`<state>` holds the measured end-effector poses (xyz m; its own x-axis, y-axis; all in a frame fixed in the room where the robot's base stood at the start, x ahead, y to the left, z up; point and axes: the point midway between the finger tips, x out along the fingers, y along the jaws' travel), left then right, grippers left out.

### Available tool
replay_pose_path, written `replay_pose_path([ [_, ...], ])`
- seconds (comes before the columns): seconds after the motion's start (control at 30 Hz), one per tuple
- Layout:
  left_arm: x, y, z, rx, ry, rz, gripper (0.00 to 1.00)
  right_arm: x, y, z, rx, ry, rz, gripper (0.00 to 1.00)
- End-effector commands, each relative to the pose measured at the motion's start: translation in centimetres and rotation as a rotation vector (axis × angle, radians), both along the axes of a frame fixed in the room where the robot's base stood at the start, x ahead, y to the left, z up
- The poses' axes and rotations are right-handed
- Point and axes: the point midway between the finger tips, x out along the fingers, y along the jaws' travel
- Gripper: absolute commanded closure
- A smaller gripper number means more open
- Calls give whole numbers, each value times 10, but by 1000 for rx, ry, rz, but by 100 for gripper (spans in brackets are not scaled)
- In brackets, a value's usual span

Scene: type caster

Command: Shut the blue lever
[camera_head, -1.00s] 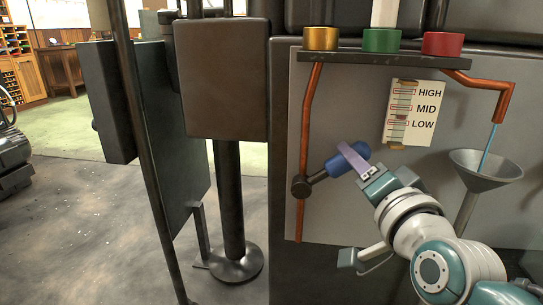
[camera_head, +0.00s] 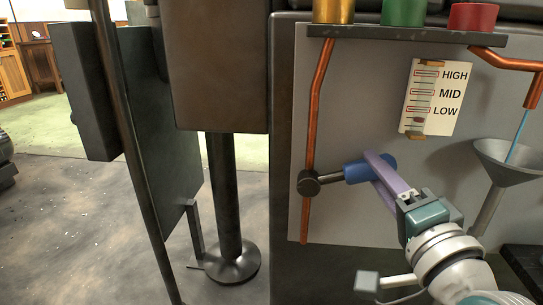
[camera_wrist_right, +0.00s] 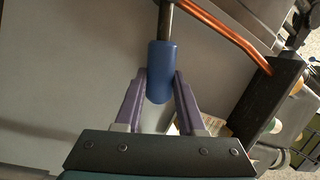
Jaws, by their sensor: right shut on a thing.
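The blue lever (camera_head: 357,172) sticks out to the right from a dark round valve (camera_head: 309,183) on a vertical copper pipe. It lies almost level, its blue end slightly higher than the valve. My right gripper (camera_head: 377,164) is shut on the blue handle near its free end, coming from the lower right. In the right wrist view, the blue handle (camera_wrist_right: 160,68) sits between the two purple fingers of my right gripper (camera_wrist_right: 160,80), and its grey rod runs up away from me. My left gripper is not in view.
A gauge card (camera_head: 433,98) marked HIGH, MID and LOW hangs on the grey panel. A thin blue stream (camera_head: 519,135) runs from a copper spout into a funnel (camera_head: 508,163). Gold, green and red containers (camera_head: 404,11) stand on the shelf above. Dark posts stand at left.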

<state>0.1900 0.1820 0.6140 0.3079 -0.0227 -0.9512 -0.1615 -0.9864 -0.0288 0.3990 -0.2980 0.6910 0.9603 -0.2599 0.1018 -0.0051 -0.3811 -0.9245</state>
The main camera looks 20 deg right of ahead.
Motion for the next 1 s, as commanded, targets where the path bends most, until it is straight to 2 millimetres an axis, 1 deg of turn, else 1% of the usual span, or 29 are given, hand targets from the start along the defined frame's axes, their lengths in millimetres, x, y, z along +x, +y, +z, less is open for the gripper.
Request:
replay_pose_path([
  [0.03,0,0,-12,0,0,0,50,0,-1,-11,28,-17,2,100],
  [0.1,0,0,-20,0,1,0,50,-1,-2,-16,76,-47,2,100],
  [0.4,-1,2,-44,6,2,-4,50,-2,-4,-32,233,-140,2,100],
  [0.63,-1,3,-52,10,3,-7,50,-2,-4,-37,291,-175,1,100],
  [1.0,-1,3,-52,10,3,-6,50,-2,-4,-38,310,-182,0,100],
])
